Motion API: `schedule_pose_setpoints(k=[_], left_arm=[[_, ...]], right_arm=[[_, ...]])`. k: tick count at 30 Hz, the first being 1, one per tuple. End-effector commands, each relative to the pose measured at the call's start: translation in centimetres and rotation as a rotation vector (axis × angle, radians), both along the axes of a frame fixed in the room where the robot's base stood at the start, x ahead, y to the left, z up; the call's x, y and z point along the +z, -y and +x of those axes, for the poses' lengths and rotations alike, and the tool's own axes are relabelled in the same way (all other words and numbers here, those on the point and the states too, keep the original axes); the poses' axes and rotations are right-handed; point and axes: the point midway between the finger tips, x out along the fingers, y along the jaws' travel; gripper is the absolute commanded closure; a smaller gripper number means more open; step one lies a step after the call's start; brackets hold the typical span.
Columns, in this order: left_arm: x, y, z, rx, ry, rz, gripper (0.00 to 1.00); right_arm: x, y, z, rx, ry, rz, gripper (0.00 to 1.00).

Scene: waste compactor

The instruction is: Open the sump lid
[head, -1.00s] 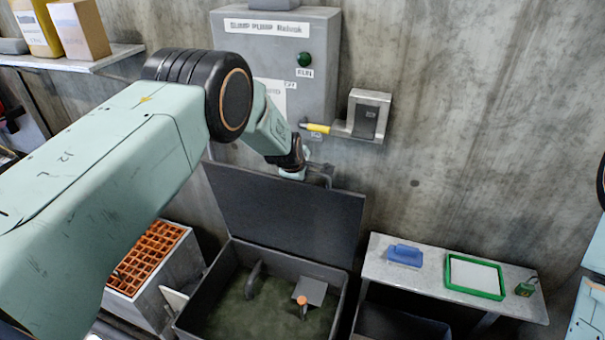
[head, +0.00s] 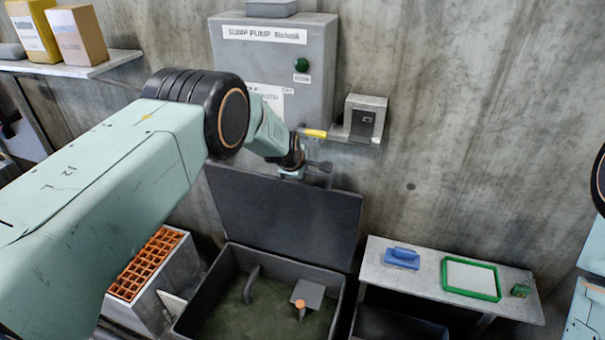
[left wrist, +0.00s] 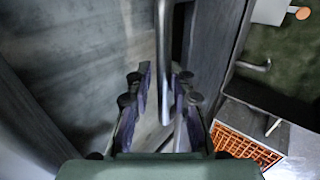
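The dark grey sump lid (head: 285,215) stands raised, tilted up behind the sump (head: 235,320), near the wall. The sump is uncovered, with murky green water, a pipe and an orange-tipped float visible inside. My left gripper (head: 318,168) is at the lid's upper edge, partly hidden by its own wrist. In the left wrist view, the fingers of my left gripper (left wrist: 162,100) are spread apart. A grey bar, seemingly the lid handle (left wrist: 164,55), runs between them with gaps either side; contact cannot be told. My right gripper is out of view.
The sump pump cabinet (head: 275,65) and a small wall box with a yellow-handled item (head: 315,133) are just above my left gripper. A bench (head: 425,275) with a blue item and green tray stands right. An orange grid crate (head: 148,265) stands left.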

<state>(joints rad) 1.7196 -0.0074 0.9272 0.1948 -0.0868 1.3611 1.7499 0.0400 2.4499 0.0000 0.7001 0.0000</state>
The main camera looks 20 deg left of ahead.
Motion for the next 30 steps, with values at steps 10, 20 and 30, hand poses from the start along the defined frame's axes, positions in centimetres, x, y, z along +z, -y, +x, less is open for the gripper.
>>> schedule_pose_setpoints(k=[10, 20, 30], left_arm=[[-0.3, 0.1, -0.2, -0.002, -0.007, 0.001, 0.65], [-0.8, -0.2, -1.2, 0.004, -0.012, 0.009, 0.65], [-1.5, -0.4, -4.3, 0.007, -0.014, 0.015, 0.65]], right_arm=[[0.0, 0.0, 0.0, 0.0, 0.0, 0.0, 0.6], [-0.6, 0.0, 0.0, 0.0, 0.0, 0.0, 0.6], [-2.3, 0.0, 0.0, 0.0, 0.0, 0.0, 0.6]])
